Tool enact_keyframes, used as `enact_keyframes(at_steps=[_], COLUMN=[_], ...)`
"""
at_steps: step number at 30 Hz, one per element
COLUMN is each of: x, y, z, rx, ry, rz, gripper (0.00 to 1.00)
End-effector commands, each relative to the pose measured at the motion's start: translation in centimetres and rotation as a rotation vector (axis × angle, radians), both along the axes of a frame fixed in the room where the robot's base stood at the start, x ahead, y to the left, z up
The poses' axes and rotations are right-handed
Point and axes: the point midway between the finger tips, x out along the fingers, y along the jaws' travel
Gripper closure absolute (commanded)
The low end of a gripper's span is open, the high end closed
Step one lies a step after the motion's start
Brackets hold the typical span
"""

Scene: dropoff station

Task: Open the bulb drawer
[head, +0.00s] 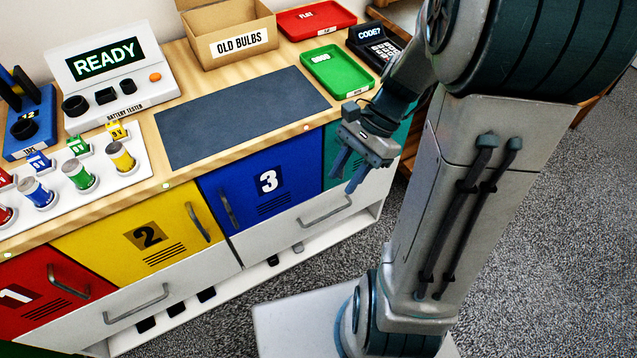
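Two white drawers show below the coloured doors, both looking shut. The left drawer (190,282) has a grey bar handle (137,303). The right drawer (290,228) has a grey bar handle (325,211). I see no label that tells which is the bulb drawer. My gripper (343,180) points down in front of the cabinet, above the right drawer's handle and near blue door 3 (285,175). Its two blue fingers are apart with nothing between them. It does not appear to touch any handle.
On the worktop (250,85) stand the "OLD BULBS" box (240,45), a red tray (316,20), a green tray (337,72), a keypad (375,43) and a battery tester (115,80). Yellow door 2 (130,225) and red door 1 (35,300) are shut. Grey carpet lies in front.

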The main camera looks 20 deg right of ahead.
Motion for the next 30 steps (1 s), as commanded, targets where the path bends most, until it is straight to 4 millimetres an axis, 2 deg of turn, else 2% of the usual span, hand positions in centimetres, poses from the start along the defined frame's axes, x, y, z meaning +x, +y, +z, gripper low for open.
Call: enact_keyframes(at_steps=[1,11,18,24,27,30], x=[0.5,3.6,5.6,6.5,6.7,6.7], y=[-0.4,-3.0,-6.1,-9.3,-10.8,-11.9], z=[-3.4,-15.6,-25.2,-33.6,-37.1,-39.7], rx=[0.041,0.324,0.562,0.785,0.89,0.972], ry=[0.072,0.522,0.859,1.14,1.259,1.348], rz=[-0.085,-0.595,-0.916,-1.134,-1.21,-1.26], gripper=[0.67,0.67,0.67,0.67,0.67,0.67])
